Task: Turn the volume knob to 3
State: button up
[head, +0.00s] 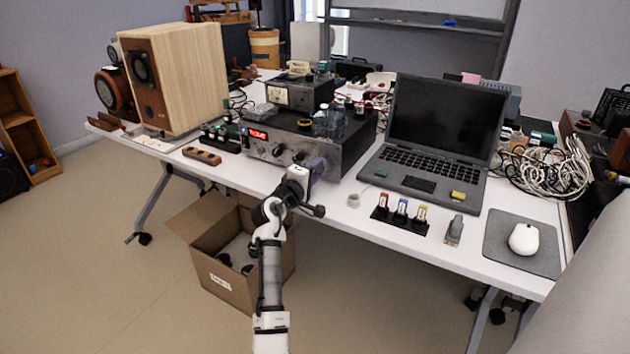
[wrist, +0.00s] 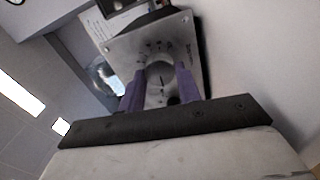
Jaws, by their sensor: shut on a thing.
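The amplifier (head: 262,146) is a dark unit with a brushed metal front and a lit red display, near the table's front edge. Several small knobs show on its front in the head view. My gripper (head: 314,168) is at the right part of that front. In the wrist view my gripper (wrist: 161,84) has its purple fingers on both sides of a round metal knob (wrist: 160,72) on the metal panel (wrist: 128,47), shut on it. A dark mark shows near the knob. The scale's numbers are too small to read. In the head view my gripper hides this knob.
A laptop (head: 430,160) stands open right of the amplifier. A wooden speaker (head: 190,75) stands at the left. Small colored-cap parts (head: 402,207) stand in a dark holder in front of the laptop. An open cardboard box (head: 222,282) is on the floor beneath the table.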

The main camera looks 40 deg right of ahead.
jog(key=m+b, duration=0.3)
jog(key=shift+f, duration=0.2)
jog(key=shift+r+m+b, duration=0.1)
jog(key=shift+m+b, duration=0.7)
jog(key=shift+m, duration=0.5)
jog(key=shift+r, duration=0.1)
jog(key=o, duration=1)
jog(key=shift+c, duration=0.2)
jog(key=v, duration=1.4)
jog(key=shift+d, duration=0.1)
